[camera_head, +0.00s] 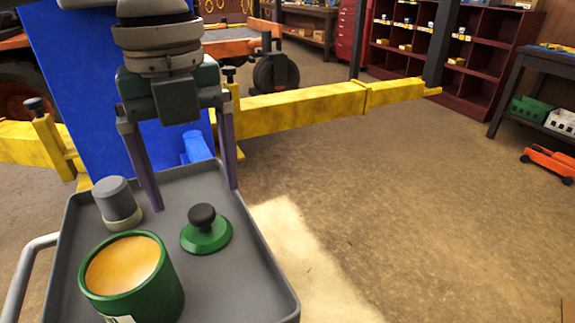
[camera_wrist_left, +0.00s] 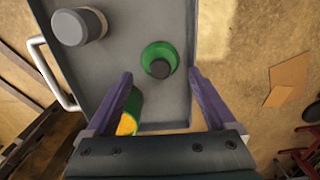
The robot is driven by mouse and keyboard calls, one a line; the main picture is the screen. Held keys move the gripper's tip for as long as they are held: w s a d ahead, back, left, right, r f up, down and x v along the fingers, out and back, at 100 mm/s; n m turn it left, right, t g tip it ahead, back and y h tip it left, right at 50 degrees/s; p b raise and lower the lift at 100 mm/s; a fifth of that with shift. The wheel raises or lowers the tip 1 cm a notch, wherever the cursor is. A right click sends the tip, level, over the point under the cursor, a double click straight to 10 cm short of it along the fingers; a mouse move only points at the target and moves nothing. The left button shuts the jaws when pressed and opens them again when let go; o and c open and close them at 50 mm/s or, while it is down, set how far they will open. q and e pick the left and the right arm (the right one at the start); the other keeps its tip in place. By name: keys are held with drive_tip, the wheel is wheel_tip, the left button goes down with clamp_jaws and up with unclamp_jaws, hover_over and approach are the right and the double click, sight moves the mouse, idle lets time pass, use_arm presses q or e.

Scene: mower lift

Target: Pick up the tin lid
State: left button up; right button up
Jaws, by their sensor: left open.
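The tin lid (camera_head: 207,239) is a green disc with a black knob, lying flat on the grey tray (camera_head: 262,275). It also shows in the left wrist view (camera_wrist_left: 158,51), between and just beyond the fingertips. My left gripper (camera_head: 194,198) is open and empty, its two purple fingers pointing down over the tray; the wrist view shows the same fingers (camera_wrist_left: 160,73) spread apart. I see no contact with the lid. The green tin (camera_head: 150,303), open with orange-yellow contents, stands nearer the camera. A finger partly hides it in the wrist view. My right gripper is not in view.
A grey capped cylinder (camera_head: 117,203) stands on the tray's left side. The tray has a raised rim and a handle (camera_head: 28,275) at the left. A yellow lift arm (camera_head: 300,108) and blue post (camera_head: 75,70) lie behind. Open floor is to the right.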

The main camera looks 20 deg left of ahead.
sight(200, 211)
use_arm(q)
wheel_tip(200, 211, down, 5)
drive_tip(key=shift+s+d+f, duration=0.1)
drive_tip(key=shift+s, duration=0.05)
drive_tip(key=c, duration=1.1)
